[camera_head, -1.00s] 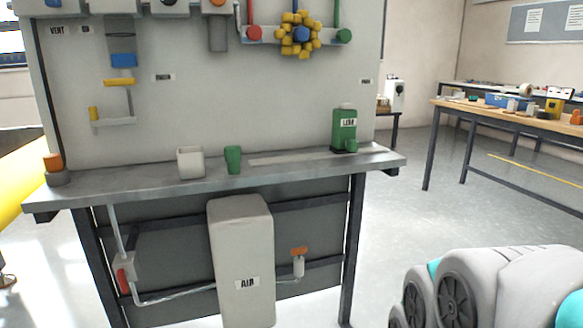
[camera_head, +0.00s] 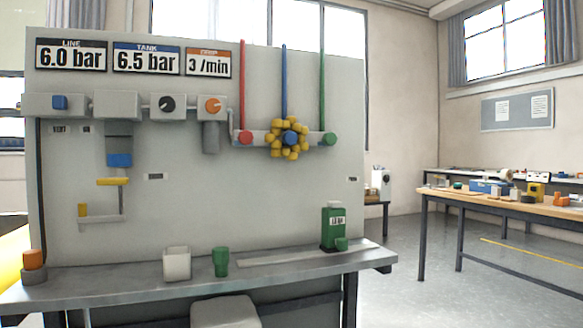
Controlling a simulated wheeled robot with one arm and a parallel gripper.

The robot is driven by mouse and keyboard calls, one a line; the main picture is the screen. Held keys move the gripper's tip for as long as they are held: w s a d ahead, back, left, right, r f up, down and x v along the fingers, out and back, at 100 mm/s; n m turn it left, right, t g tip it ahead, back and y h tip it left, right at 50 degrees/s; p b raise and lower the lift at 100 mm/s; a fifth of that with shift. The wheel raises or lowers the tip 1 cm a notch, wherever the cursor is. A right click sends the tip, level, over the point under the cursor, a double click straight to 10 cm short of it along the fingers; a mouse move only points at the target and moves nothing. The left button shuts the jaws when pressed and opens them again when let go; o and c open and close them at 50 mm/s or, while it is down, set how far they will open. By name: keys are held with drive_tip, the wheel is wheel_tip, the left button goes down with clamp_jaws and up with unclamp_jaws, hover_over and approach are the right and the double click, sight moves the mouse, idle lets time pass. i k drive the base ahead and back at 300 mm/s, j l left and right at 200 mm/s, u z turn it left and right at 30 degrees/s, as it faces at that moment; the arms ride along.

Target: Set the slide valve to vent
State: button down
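A row of grey units runs along the upper part of the grey panel in the head view. The leftmost unit (camera_head: 40,105) carries a blue block (camera_head: 60,102) and looks like the slide valve. Two small labels sit under it: a left one (camera_head: 59,129), which read VENT in the earlier frame, and a right one (camera_head: 86,129), too small to read. The blue block stands directly above the left label. My gripper is not in view.
Displays read LINE 6.0 bar (camera_head: 71,56), TANK 6.5 bar (camera_head: 146,60) and DRIP 3 /min (camera_head: 208,63). A white container (camera_head: 177,264), green cup (camera_head: 220,262), green bottle (camera_head: 333,228) and orange button (camera_head: 33,260) stand on the shelf. Open floor (camera_head: 400,270) lies to the right.

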sight(60, 102)
drive_tip(key=u, duration=1.5)
